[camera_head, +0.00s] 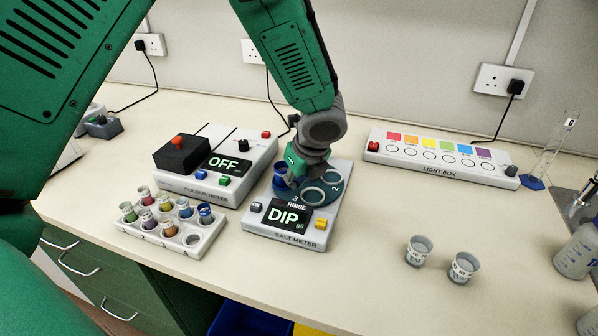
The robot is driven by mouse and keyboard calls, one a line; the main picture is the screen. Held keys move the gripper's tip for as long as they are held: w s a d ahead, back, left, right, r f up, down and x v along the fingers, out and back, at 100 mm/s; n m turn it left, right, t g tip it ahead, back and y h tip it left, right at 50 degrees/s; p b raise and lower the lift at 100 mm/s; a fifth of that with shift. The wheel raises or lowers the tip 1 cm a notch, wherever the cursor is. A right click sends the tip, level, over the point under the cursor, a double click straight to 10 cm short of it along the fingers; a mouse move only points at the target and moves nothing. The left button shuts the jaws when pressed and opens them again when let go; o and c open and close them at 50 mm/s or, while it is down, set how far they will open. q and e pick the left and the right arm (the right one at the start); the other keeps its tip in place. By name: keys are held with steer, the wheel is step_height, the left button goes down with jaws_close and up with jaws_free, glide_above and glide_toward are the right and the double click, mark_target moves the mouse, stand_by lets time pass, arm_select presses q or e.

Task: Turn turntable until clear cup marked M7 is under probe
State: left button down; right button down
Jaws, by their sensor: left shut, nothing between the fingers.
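The salt meter (292,240) stands mid-bench, its screen reading "DIP". Its dark blue-grey turntable (314,206) carries ring-shaped places; the numbers 2 and 3 and the word RINSE show near it. A blue cup (281,182) sits at the turntable's left side. My left gripper (293,179) is shut, pointing down over the turntable's left-back part, close to the blue cup; I cannot tell whether it touches. It hides much of the turntable, and I cannot make out the probe. Two clear cups (419,251) (463,268) stand on the bench at right; their marks are too small to read.
The colour meter (183,184), screen "OFF", stands close left of the salt meter. A white rack (170,246) of coloured cups is in front of it. A light box (440,168) lies at back right, with a cylinder (548,155) and bottle (580,250) beyond.

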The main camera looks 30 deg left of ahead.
mark_target(290, 193)
arm_select(q)
steer(key=shift+x, duration=1.2)
steer(key=shift+a+f, duration=0.2)
steer(key=shift+f, duration=0.2)
steer(key=shift+a, duration=0.2)
steer(key=shift+f, duration=0.1)
